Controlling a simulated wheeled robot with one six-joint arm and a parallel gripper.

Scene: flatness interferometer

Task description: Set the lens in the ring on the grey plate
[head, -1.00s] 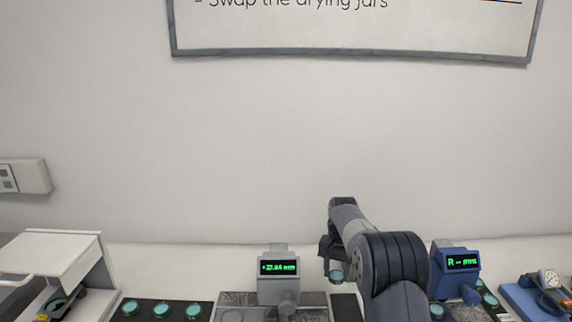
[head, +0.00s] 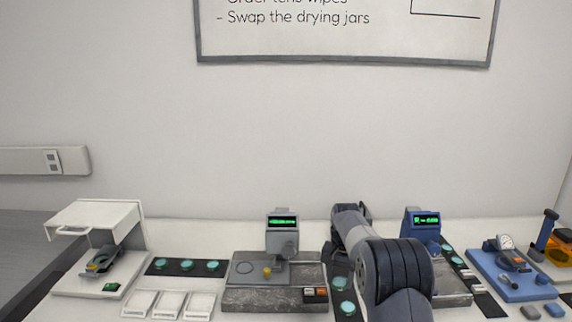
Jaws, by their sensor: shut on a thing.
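The grey plate (head: 300,272) belongs to the grey instrument with a green display (head: 282,233), left of my arm. A thin dark ring (head: 244,268) lies flat on its left part and looks empty. My gripper (head: 335,254) is at the plate's right edge, largely hidden by my own arm. It is shut on a lens; that lens cannot be told clearly from the others. A teal lens (head: 340,283) shows just below the gripper, over or on a dark strip, with another lens (head: 347,308) nearer.
A dark strip with several teal lenses (head: 185,265) and white trays (head: 170,304) lie left. A white hooded device (head: 95,215) stands far left. A blue instrument (head: 421,226) and blue gauge base (head: 512,280) are right.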

